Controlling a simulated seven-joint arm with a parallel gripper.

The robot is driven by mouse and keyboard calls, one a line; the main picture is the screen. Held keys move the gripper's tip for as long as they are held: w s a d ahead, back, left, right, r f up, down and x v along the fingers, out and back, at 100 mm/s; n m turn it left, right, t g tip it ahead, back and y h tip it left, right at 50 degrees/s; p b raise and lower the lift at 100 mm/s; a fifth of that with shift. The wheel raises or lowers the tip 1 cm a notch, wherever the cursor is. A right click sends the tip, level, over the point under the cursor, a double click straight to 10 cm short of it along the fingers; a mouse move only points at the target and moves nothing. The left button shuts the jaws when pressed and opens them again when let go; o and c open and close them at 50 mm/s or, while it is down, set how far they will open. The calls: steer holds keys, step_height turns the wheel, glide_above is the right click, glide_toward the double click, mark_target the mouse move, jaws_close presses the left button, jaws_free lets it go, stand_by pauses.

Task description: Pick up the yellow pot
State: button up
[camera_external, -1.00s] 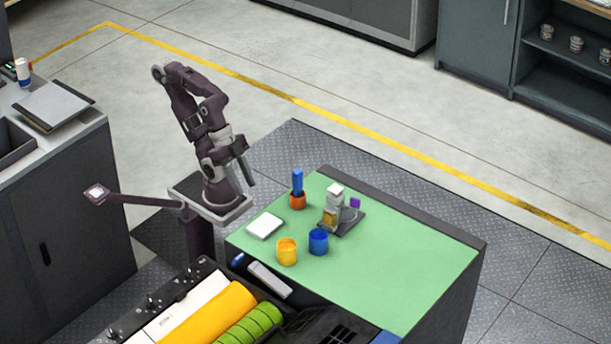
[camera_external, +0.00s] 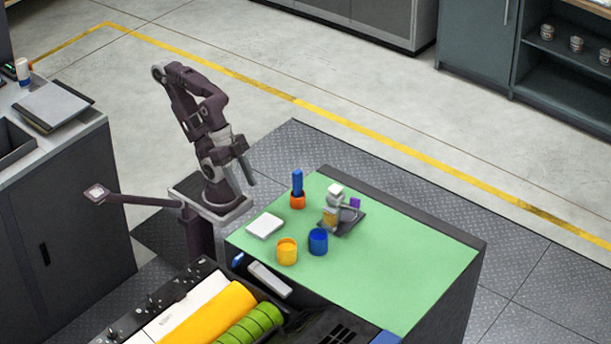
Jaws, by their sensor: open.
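The yellow pot (camera_external: 287,252) stands upright on the green tabletop, near its front left edge. A blue pot (camera_external: 318,242) stands just to its right, with a small gap between them. My gripper (camera_external: 246,184) is open and empty, with its fingers pointing down. In the picture it is above and to the left of the yellow pot, well apart from it.
A white block (camera_external: 264,225) lies left of the pots. An orange cup (camera_external: 297,200) holding a blue piece stands behind. A small grey device (camera_external: 343,217) on a dark plate stands right of it. The green table (camera_external: 410,265) is clear on the right.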

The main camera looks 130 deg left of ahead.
steer(key=o, duration=0.5)
